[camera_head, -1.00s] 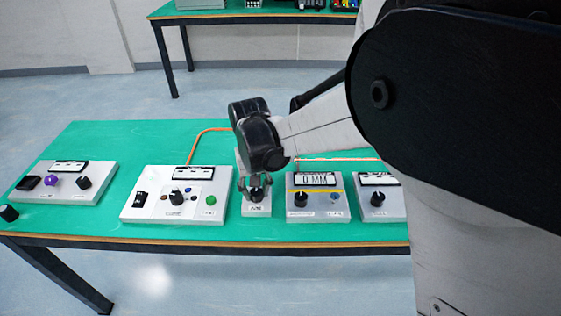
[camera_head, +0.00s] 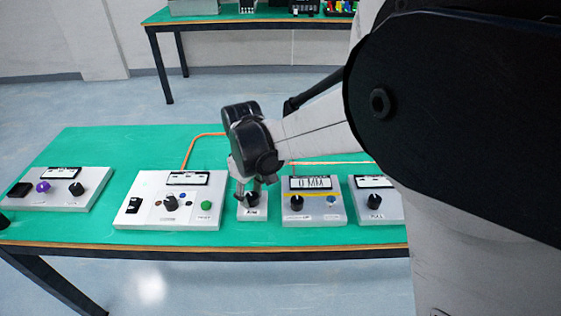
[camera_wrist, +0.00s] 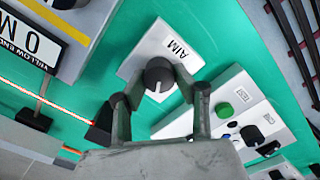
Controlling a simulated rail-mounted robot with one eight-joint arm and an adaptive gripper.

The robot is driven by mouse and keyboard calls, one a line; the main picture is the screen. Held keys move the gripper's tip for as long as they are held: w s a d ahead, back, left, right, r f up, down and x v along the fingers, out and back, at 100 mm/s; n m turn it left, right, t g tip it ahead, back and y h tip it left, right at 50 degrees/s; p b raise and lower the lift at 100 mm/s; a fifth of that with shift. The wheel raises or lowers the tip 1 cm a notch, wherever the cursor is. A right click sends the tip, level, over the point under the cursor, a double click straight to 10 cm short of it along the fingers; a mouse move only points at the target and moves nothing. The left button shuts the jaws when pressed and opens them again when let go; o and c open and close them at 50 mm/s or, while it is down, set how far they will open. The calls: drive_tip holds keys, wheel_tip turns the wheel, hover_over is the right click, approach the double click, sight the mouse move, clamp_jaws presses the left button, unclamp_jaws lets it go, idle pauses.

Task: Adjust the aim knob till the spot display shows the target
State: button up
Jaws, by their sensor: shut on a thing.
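The aim knob (camera_wrist: 159,76) is a black round knob with a white pointer line, on a small white box marked AIM (camera_wrist: 152,38). In the head view the AIM box (camera_head: 252,212) stands mid-table. My gripper (camera_wrist: 152,86) has its fingers on either side of the knob and is shut on it; in the head view my gripper (camera_head: 254,188) comes down on the knob from above. A display (camera_head: 311,183) on the box to the right reads 0 MM. It also shows partly in the wrist view (camera_wrist: 35,42). I cannot make out a target value.
The white control box (camera_head: 135,212) with a green button stands close on the left. Another box (camera_head: 375,215) marked PULL stands at the right, and one (camera_head: 75,202) with a purple knob at far left. A red dotted beam (camera_wrist: 45,102) crosses near my gripper in the wrist view.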

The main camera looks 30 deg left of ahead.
sight(250, 196)
drive_tip(key=shift+n, duration=0.6)
drive_tip(key=o, duration=1.1)
drive_tip(key=shift+o, duration=0.2)
drive_tip(key=shift+r, duration=0.1)
wheel_tip(250, 196, up, 12)
drive_tip(key=shift+s, duration=0.2)
